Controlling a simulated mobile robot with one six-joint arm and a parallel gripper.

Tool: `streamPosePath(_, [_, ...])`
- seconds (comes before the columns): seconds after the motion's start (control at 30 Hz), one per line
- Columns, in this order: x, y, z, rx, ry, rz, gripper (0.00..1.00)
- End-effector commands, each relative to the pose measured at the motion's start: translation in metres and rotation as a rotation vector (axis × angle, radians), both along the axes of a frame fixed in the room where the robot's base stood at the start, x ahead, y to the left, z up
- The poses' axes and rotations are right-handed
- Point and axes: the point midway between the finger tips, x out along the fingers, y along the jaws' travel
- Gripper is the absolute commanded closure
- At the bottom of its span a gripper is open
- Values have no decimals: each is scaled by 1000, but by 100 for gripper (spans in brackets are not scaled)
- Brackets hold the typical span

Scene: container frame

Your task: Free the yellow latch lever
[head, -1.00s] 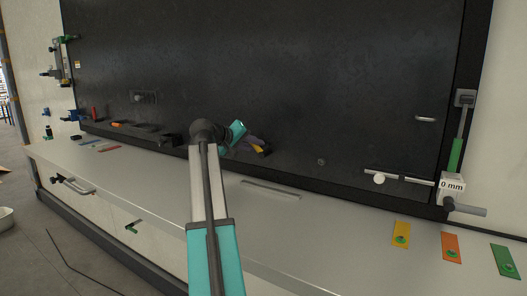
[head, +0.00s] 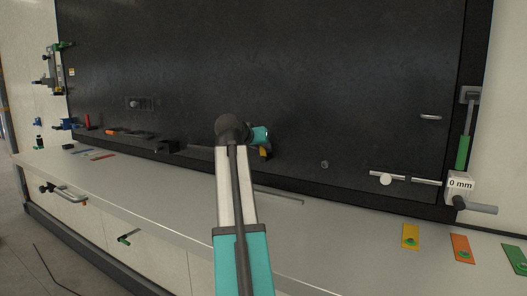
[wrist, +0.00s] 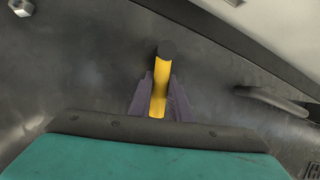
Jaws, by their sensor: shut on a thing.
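The yellow latch lever (wrist: 160,85) has a dark round end cap and stands out in the middle of the wrist view. My gripper (wrist: 159,98) has its two dark fingers on either side of the lever and is shut on it. In the head view a small piece of yellow (head: 264,152) shows just below my teal wrist, near the dark panel. The fingers and the lever's base are mostly hidden there by my arm.
The dark panel (head: 300,70) rises behind a long grey counter (head: 330,225). A silver rod with a white knob (head: 386,180) and a white block reading 0 mm (head: 459,185) are at the right. Yellow (head: 410,236) and orange (head: 462,247) tags lie on the counter.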

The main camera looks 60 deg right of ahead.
Motion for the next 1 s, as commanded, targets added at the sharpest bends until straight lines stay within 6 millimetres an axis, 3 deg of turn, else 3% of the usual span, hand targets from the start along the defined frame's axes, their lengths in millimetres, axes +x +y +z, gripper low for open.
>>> streamPosePath(0.33, [-5,3,4,-1,-175,6,100])
streamPosePath(0.87, [-2,5,4,3,-211,10,100])
streamPosePath(0.9, [-2,5,4,4,-211,10,76])
streamPosePath(1.0, [-2,6,3,5,-209,12,64])
